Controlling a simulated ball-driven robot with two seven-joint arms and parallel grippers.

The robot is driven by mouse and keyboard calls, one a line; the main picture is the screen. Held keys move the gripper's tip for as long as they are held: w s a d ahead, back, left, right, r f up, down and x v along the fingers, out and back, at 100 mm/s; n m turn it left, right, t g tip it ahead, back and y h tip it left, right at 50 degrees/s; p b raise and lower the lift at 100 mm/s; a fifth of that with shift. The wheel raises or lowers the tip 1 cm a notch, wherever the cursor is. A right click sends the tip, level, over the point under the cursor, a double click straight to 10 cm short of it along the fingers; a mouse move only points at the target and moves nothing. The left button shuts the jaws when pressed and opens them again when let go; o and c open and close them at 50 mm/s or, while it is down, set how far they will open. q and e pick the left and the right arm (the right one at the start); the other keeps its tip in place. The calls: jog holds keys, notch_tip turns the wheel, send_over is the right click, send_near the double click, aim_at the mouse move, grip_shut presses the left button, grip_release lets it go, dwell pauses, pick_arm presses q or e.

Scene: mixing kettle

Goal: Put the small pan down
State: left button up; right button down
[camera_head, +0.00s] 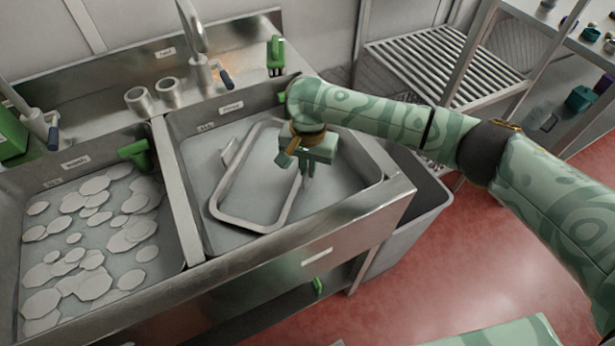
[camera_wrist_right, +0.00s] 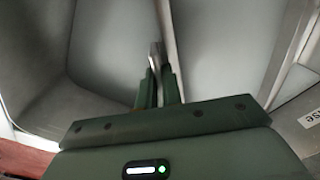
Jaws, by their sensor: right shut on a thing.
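My right gripper (camera_head: 307,172) reaches down into this basin, shut on the pan's right-hand rim. In the right wrist view, the gripper's fingers (camera_wrist_right: 160,92) pinch the thin metal pan rim (camera_wrist_right: 155,55). The pan looks tilted, but I cannot tell whether it touches the basin floor. The gripper hides part of its rim. My left gripper is not in view.
The left basin (camera_head: 176,212) holds many pale foam-like patches (camera_head: 95,285). A steel divider (camera_head: 172,180) separates the basins. A faucet (camera_head: 197,40), two metal cups (camera_head: 168,92) and a green-handled item (camera_head: 275,52) stand at the back. A grey bin (camera_head: 408,225) and slatted rack (camera_head: 440,65) are to the right.

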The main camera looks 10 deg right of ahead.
notch_tip(320, 180, down, 4)
jog(key=shift+r+b, duration=0.1)
jog(key=shift+b, duration=0.75)
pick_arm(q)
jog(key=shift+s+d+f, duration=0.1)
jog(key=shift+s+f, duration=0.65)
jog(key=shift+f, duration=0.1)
pick_arm(e)
jog(key=shift+r, duration=0.2)
jog(key=c, duration=1.6)
grip_release()
jog(key=shift+d+f, duration=0.1)
jog(key=shift+f, duration=0.05)
jog(key=shift+o, duration=0.2)
jog(key=shift+r, duration=0.4)
pick_arm(q)
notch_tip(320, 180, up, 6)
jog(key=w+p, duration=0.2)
jog(key=p, duration=0.5)
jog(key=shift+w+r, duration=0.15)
pick_arm(e)
notch_tip(320, 180, up, 11)
jog(key=shift+r, duration=0.2)
